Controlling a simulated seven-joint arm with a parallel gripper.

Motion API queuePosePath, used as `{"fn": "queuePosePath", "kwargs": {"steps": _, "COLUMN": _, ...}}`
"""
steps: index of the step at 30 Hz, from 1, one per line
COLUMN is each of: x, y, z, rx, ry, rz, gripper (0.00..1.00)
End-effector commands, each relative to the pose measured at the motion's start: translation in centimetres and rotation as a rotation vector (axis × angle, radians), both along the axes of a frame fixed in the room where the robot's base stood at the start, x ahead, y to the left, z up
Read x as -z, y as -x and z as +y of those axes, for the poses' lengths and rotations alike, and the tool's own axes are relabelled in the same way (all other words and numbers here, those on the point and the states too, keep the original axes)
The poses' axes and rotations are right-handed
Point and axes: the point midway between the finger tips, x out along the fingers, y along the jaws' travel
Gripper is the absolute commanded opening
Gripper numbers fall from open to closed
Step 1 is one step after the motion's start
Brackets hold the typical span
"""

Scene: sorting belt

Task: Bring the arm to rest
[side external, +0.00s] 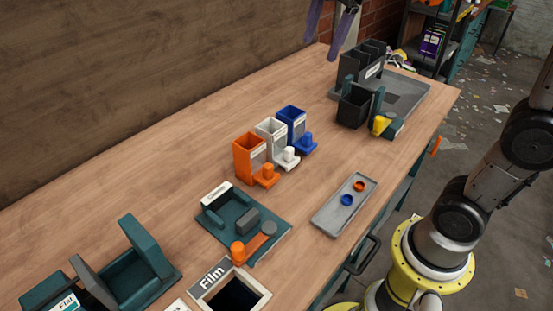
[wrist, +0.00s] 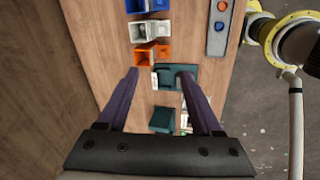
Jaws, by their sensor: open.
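My gripper (side external: 334,22) shows only at the top edge in the side external view, with its purple fingers high above the far part of the bench. In the wrist view my gripper (wrist: 158,72) is open, its two dark purple fingers spread wide apart. Nothing is between the fingers. Most of my arm between the base and the gripper is outside the side external view. The wooden bench (side external: 130,160) lies well below the gripper. It also shows in the wrist view (wrist: 95,40).
Orange (side external: 248,155), white (side external: 270,140) and blue bins (side external: 292,122) stand mid-bench. A grey tray (side external: 328,218) holds an orange and a blue disc. A teal fixture (side external: 275,238) and a Film box (side external: 258,280) sit nearer. Dark holders (side external: 352,105) stand at the far end.

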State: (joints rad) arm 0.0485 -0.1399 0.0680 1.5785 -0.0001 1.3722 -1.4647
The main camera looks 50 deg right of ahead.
Motion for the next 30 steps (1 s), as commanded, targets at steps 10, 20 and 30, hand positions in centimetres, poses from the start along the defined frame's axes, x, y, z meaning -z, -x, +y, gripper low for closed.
{"fn": "queuePosePath", "kwargs": {"steps": 10, "x": 4.7, "y": 12.7, "z": 1.4, "rx": 0.526, "ry": -0.197, "rz": -0.163, "gripper": 0.66}}
{"fn": "queuePosePath", "kwargs": {"steps": 20, "x": 13.2, "y": 17.6, "z": 1.6, "rx": 1.137, "ry": -0.444, "rz": -0.184, "gripper": 0.66}}
{"fn": "queuePosePath", "kwargs": {"steps": 30, "x": 13.2, "y": 17.0, "z": 1.6, "rx": 1.321, "ry": -0.536, "rz": -0.199, "gripper": 0.66}}
